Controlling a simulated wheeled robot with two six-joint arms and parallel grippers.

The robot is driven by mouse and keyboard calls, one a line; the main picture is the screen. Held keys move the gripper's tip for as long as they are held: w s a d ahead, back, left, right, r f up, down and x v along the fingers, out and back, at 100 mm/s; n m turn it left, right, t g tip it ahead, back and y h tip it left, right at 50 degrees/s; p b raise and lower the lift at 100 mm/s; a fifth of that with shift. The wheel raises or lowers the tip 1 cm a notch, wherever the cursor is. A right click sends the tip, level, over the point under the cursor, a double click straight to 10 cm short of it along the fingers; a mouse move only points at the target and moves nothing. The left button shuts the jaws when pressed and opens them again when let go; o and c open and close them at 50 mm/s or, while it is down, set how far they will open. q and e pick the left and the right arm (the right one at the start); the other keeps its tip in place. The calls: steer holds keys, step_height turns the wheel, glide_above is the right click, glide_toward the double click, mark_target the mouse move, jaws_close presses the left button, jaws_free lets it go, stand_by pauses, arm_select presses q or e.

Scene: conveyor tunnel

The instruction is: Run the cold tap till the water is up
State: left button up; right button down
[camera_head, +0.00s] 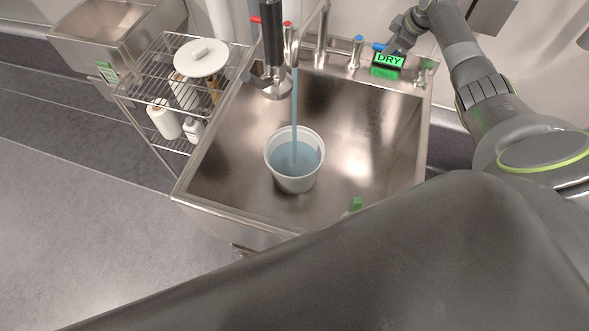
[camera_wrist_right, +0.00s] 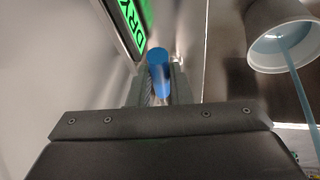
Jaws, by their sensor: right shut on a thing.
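The cold tap (camera_head: 356,53) has a blue cap and a blue lever end behind the sink. My right gripper (camera_head: 388,46) is at this lever. In the right wrist view the blue lever (camera_wrist_right: 158,72) sits between my fingers (camera_wrist_right: 158,92), which are shut on it. A stream of bluish water (camera_head: 295,108) falls from the spout into a white bucket (camera_head: 294,184) standing upright in the sink. The water surface (camera_head: 305,160) lies below the bucket rim. The bucket also shows in the right wrist view (camera_wrist_right: 262,22). My left gripper is not in view.
The steel sink (camera_head: 235,180) has free floor around the bucket. A small display reading DRY (camera_head: 388,61) in green is close to my right gripper. A red-ended hot tap (camera_head: 287,25) is left of the spout. A wire rack (camera_head: 150,90) with bottles stands left.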

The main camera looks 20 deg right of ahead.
stand_by(0.3)
steer(key=shift+w+d+f+b, duration=0.1)
steer(key=shift+f+b, duration=0.1)
steer(key=shift+b, duration=0.15)
steer(key=shift+w+d+f+n+y+b, duration=0.1)
steer(key=shift+w+d+n+y+b, duration=0.35)
steer(key=shift+b, duration=0.75)
steer(key=shift+s+a+r+n+b, duration=0.1)
steer(key=shift+r+n+b, duration=0.1)
steer(key=shift+n+b, duration=0.15)
steer(key=c, duration=1.3)
jaws_free()
steer(key=shift+o, duration=0.2)
steer(key=shift+r, duration=0.1)
